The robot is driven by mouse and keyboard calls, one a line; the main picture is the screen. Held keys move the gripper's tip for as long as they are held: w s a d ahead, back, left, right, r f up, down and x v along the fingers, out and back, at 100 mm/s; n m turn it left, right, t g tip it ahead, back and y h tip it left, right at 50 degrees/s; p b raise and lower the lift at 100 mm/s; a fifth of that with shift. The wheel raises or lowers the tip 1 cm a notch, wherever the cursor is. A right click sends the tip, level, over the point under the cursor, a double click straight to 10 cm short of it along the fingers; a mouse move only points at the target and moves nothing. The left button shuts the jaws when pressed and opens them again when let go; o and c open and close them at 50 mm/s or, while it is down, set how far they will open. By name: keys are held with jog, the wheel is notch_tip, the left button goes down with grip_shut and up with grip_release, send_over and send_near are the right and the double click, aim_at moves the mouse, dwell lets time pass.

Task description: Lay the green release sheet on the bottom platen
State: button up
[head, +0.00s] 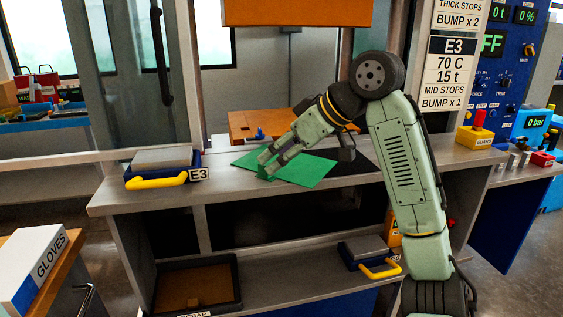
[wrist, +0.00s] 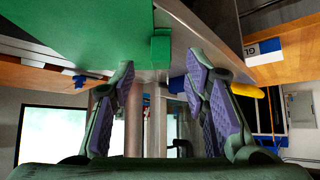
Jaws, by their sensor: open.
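The green release sheet (head: 308,172) lies flat on the grey bench, partly under my arm in the head view. A small green tab (wrist: 160,48) stands at its edge. The sheet (wrist: 75,28) fills the upper left of the wrist view. My gripper (head: 266,160) is low over the sheet's left part, at the tab. In the wrist view my gripper (wrist: 161,64) has its fingers apart, one on each side of the tab, with visible gaps and no grip. The bottom platen, a copper-coloured plate (head: 242,119), lies behind the bench edge, partly hidden by my arm.
The copper-coloured upper block (head: 298,12) hangs above the platen with open space between. A dark sheet (head: 352,168) lies right of the green one. A tray (head: 162,160) with a yellow handle, labelled E3, stands left. A blue knob (head: 260,133) is near the platen's front.

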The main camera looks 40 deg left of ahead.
aim_at(267, 163)
jog(key=shift+x, duration=1.8)
jog(key=shift+s+a+r, duration=0.1)
grip_shut()
